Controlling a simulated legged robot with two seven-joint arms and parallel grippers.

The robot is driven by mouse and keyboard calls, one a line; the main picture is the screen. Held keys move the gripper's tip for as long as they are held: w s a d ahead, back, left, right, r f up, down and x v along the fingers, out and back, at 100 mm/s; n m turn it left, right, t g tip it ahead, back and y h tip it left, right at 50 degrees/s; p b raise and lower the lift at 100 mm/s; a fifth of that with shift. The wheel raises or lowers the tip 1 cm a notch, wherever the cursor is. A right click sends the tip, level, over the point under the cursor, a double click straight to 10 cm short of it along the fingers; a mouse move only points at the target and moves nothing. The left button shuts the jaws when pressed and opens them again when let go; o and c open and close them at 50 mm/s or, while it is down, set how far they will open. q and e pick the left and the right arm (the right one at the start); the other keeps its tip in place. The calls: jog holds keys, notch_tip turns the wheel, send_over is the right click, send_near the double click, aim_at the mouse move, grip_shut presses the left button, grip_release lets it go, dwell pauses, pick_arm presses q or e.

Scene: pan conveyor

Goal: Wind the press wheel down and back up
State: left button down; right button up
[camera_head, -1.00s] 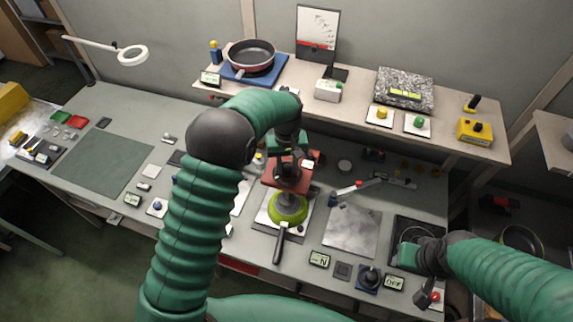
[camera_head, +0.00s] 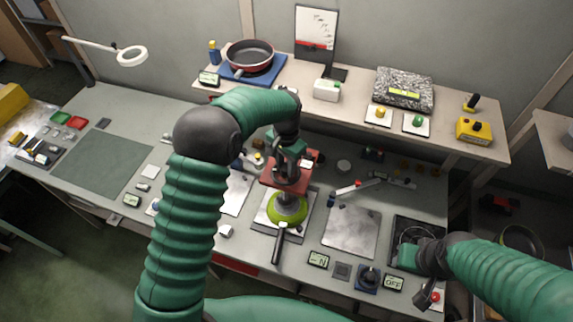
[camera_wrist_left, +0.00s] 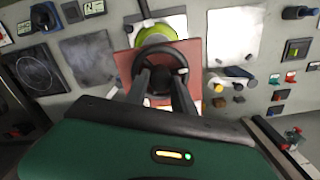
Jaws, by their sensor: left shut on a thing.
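The press has a red plate (camera_head: 270,173) and a dark round wheel (camera_wrist_left: 181,57). My left gripper (camera_wrist_left: 160,78) reaches down onto the wheel from above and is shut on it. In the head view, my left gripper (camera_head: 287,165) hides much of the wheel. Below the red plate is a yellow-green round pan (camera_head: 289,210) with a black handle (camera_head: 280,245) pointing to the front. The pan's edge also shows in the wrist view (camera_wrist_left: 155,36). My right gripper (camera_head: 424,280) is low over the bench's right end; its fingers are too unclear to read.
A grey metal plate (camera_head: 352,233) lies right of the press. A dark knob (camera_head: 369,277) and an "OFF" display (camera_head: 394,284) are at the front right. A shelf behind holds a red pan (camera_head: 249,57) and a board (camera_head: 316,28). A green mat (camera_head: 96,160) lies left.

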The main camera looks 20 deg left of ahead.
pick_arm(q)
jog(key=m, duration=0.4)
jog(key=shift+w+a+r+m, duration=0.1)
jog(key=shift+w+r+m, duration=0.2)
jog(key=shift+m, duration=0.1)
jog(key=m+p, duration=0.1)
jog(key=m, duration=0.4)
jog(key=shift+s, duration=0.1)
jog(key=m+p, duration=0.1)
jog(key=m, duration=0.4)
jog(key=shift+m, duration=0.4)
jog(key=m+p, duration=0.1)
jog(key=m, duration=0.3)
jog(key=shift+m, duration=0.3)
jog(key=shift+f, duration=0.1)
jog(key=c, duration=1.4)
grip_release()
jog(key=o, duration=0.3)
jog(key=shift+s+f, duration=0.1)
jog(key=shift+o, duration=0.2)
